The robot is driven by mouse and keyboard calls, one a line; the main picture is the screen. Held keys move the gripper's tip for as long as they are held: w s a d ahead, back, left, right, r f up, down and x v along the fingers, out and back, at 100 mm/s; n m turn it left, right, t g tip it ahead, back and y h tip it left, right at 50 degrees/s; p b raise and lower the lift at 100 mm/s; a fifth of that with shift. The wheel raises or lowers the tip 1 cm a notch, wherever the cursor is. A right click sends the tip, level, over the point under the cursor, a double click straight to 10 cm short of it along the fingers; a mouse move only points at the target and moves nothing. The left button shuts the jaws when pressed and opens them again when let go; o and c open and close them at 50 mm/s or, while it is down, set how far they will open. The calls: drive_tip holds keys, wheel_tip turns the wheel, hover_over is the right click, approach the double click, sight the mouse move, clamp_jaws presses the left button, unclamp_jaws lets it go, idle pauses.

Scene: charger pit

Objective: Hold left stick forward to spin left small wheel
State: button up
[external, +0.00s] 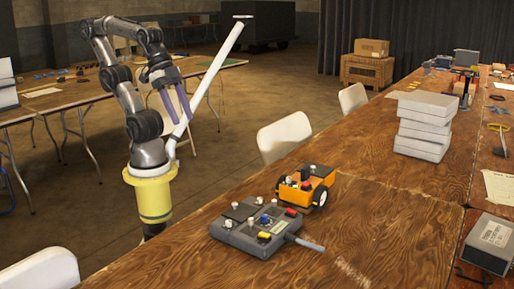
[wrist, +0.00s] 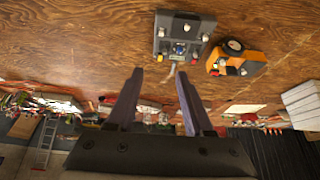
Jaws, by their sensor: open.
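A grey control box (external: 240,238) with small white-topped sticks, a blue knob and red and yellow parts lies on the wooden table; it also shows in the wrist view (wrist: 160,46). I cannot tell for sure which stick is the left one. An orange wheeled car (external: 303,196) stands just behind the box; the wrist view shows it right of the box (wrist: 250,68). One of its black wheels with a pale hub (external: 321,197) is visible. My gripper (external: 182,120) is raised left of both, clear of the table. Its two fingers (wrist: 160,72) are apart and empty.
A slanted white pole (external: 215,75) stands close beside my arm. A stack of grey boxes (external: 424,126) stands further back, and a dark box (external: 489,245) lies at right. Bare wood (external: 375,225) surrounds the control box and car.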

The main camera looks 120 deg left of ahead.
drive_tip(key=c, duration=0.4)
drive_tip(key=shift+w+a+r+m, duration=0.1)
drive_tip(key=shift+w+r+m, duration=0.05)
drive_tip(key=shift+w+m, duration=0.15)
drive_tip(key=shift+c, duration=0.9)
drive_tip(key=w+m, duration=0.1)
drive_tip(key=w+a+t, duration=0.1)
drive_tip(key=w+r+m+y, duration=0.1)
drive_tip(key=shift+w+a+m, duration=0.3)
drive_tip(key=shift+w+a, duration=0.05)
clamp_jaws()
drive_tip(key=w+a+f+m+y, duration=0.1)
drive_tip(key=w+a+f+m, duration=0.25)
drive_tip(key=w, duration=0.35)
wheel_tip(320, 180, down, 14)
drive_tip(key=w+a+m+g, duration=0.1)
drive_tip(key=a+m+g, duration=0.1)
drive_tip(key=m+g, duration=0.1)
drive_tip(key=shift+w+r+m+y, duration=0.2)
drive_tip(key=shift+m+y, duration=0.1)
drive_tip(key=shift+m, duration=0.25)
